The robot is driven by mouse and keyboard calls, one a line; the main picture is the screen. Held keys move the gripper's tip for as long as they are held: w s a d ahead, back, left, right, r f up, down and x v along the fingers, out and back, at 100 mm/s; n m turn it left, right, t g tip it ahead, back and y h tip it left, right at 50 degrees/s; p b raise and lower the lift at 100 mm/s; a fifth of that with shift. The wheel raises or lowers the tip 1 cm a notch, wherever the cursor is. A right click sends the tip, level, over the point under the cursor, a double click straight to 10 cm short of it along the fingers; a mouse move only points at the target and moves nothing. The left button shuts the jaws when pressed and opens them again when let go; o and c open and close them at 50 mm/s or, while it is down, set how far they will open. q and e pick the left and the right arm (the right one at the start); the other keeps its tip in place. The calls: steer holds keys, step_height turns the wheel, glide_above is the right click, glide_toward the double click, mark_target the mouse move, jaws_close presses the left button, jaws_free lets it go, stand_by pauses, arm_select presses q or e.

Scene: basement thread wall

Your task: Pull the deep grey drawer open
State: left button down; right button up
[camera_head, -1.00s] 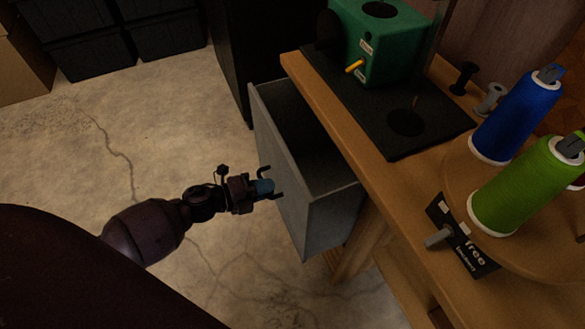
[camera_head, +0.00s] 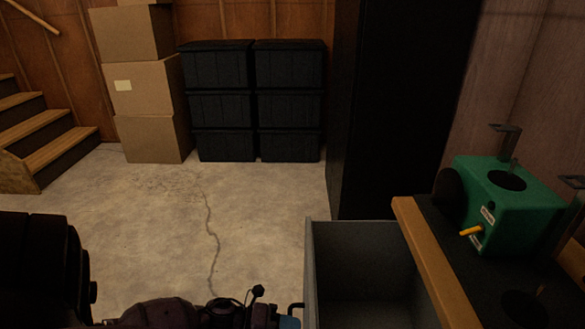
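The deep grey drawer (camera_head: 310,262) stands pulled out from the workbench at the bottom centre-right, and I look down into its dark inside. Its bottom part is cut off by the frame. My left gripper (camera_head: 296,320) is at the bottom edge, just left of the drawer's outer wall. One finger shows, spread away from the blue part of the gripper, so it looks open. The other finger is out of frame. No handle shows, and nothing is seen held. My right gripper is not in view.
The wooden bench edge (camera_head: 433,260) runs beside the drawer, with a green machine (camera_head: 508,210) on top. A tall black cabinet (camera_head: 395,110) stands behind. Black bins (camera_head: 290,105) and cardboard boxes (camera_head: 150,90) line the back wall. The concrete floor (camera_head: 150,230) left of the drawer is clear.

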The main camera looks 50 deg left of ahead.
arm_select(q)
steer(key=c, duration=1.2)
jaws_free()
steer(key=p+v, duration=0.1)
steer(key=v, duration=0.9)
steer(key=shift+s+a, duration=0.25)
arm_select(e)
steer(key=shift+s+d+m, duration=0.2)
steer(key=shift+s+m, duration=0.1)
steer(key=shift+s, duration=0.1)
arm_select(q)
steer(key=shift+r, duration=0.1)
steer(key=shift+s, duration=0.1)
